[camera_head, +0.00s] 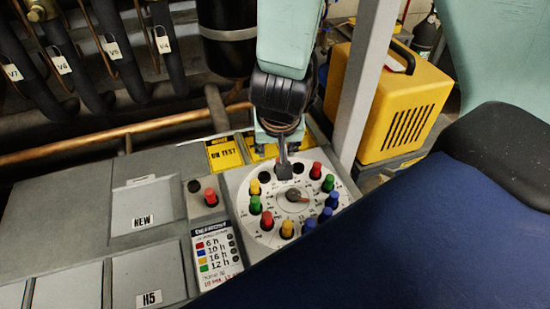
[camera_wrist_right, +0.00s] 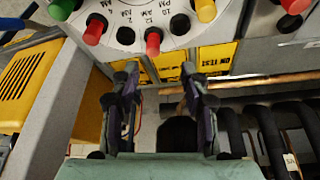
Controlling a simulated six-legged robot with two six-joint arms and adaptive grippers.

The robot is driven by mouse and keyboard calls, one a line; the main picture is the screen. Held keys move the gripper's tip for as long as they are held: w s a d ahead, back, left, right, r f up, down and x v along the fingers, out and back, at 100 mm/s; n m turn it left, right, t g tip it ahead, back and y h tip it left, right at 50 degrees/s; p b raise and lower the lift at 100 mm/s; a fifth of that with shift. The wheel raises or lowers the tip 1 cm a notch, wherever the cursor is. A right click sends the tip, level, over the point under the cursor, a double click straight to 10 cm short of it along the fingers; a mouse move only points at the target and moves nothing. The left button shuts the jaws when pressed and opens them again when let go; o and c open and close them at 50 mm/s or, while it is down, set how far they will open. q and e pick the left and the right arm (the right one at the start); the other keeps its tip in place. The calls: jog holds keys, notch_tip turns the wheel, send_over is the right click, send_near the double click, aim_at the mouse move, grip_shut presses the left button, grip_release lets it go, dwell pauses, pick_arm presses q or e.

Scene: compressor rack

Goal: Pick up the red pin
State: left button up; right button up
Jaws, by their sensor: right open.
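My right gripper (camera_head: 284,168) reaches down over the back edge of a round white dial (camera_head: 270,238). Its open, empty fingers (camera_wrist_right: 160,75) also show in the right wrist view. There a red pin (camera_wrist_right: 153,42) stands at the dial rim, in line with the gap between the fingertips and apart from them. The gripper hides this pin in the head view. Other red pins stand at the dial's right back (camera_head: 316,170), at its left front (camera_head: 267,219), and on the panel left of it (camera_head: 211,197). My left gripper is not in view.
Green, yellow and blue pins crowd the dial around a central knob (camera_head: 297,196). A grey post (camera_head: 365,85) rises close to the right of the gripper, with a yellow box (camera_head: 400,105) beyond. A copper pipe (camera_head: 120,132) and black hoses lie behind the panel.

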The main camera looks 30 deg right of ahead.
jog(key=x, duration=0.2)
jog(key=b+x, duration=0.1)
jog(key=x, duration=0.1)
jog(key=s+b+x, duration=0.1)
jog(key=x, duration=0.1)
jog(key=shift+d+f, duration=0.15)
jog(key=shift+d, duration=0.2)
jog(key=shift+w+a+f, duration=0.1)
jog(key=shift+w+f, duration=0.05)
jog(key=shift+f, duration=0.1)
jog(key=shift+c, duration=2)
jog(key=c, duration=0.3)
jog(key=shift+c, duration=1.2)
